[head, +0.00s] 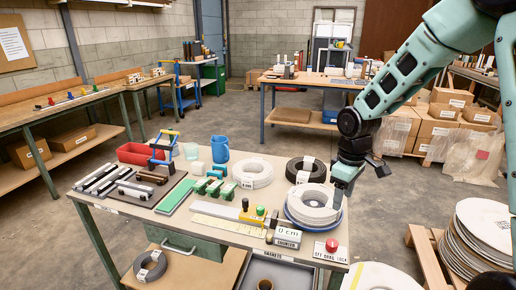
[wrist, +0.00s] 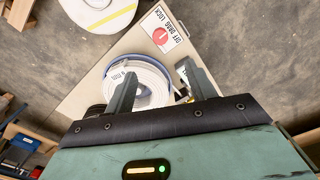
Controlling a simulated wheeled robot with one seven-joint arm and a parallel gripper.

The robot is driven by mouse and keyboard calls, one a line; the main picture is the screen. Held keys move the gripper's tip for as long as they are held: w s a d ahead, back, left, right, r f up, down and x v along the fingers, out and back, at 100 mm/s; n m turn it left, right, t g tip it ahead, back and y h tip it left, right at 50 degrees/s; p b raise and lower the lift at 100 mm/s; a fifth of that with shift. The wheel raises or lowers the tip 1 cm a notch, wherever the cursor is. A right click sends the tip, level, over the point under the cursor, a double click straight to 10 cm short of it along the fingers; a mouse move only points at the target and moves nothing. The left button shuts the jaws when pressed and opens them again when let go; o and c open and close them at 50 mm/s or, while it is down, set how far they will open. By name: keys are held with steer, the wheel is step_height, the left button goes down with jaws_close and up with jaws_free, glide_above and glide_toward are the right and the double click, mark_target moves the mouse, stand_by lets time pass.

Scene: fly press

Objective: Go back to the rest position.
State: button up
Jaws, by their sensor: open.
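My gripper (head: 342,190) is open, at the right end of the table, by the right side of a white coil (head: 312,204) in a blue round dish (head: 291,216). In the wrist view my gripper (wrist: 155,84) has its two fingers apart, with the white coil (wrist: 152,92) showing between and beyond them. Nothing is clearly held. I cannot tell whether a finger touches the coil. My arm comes in from the upper right of the head view.
The table (head: 185,230) also holds a black coil (head: 306,169), another white coil (head: 253,173), a blue jug (head: 220,150), a red bin (head: 145,153) and a red-knobbed "drag lock" plate (head: 331,248). Stacked discs (head: 482,235) stand at right. Open floor lies behind the table.

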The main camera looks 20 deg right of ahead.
steer(key=s+a+r+n, duration=0.1)
steer(key=s+a+r, duration=0.3)
steer(key=a, duration=0.5)
steer(key=s+a+r, duration=0.1)
steer(key=s+a, duration=0.5)
steer(key=a, duration=0.3)
steer(key=s+a+r, duration=0.1)
steer(key=s+a, duration=0.2)
steer(key=s, duration=0.4)
steer(key=s+a+r, duration=0.1)
steer(key=s+a, duration=0.2)
steer(key=s, duration=0.4)
steer(key=shift+a+r+n+y, duration=0.3)
steer(key=shift+a, duration=0.1)
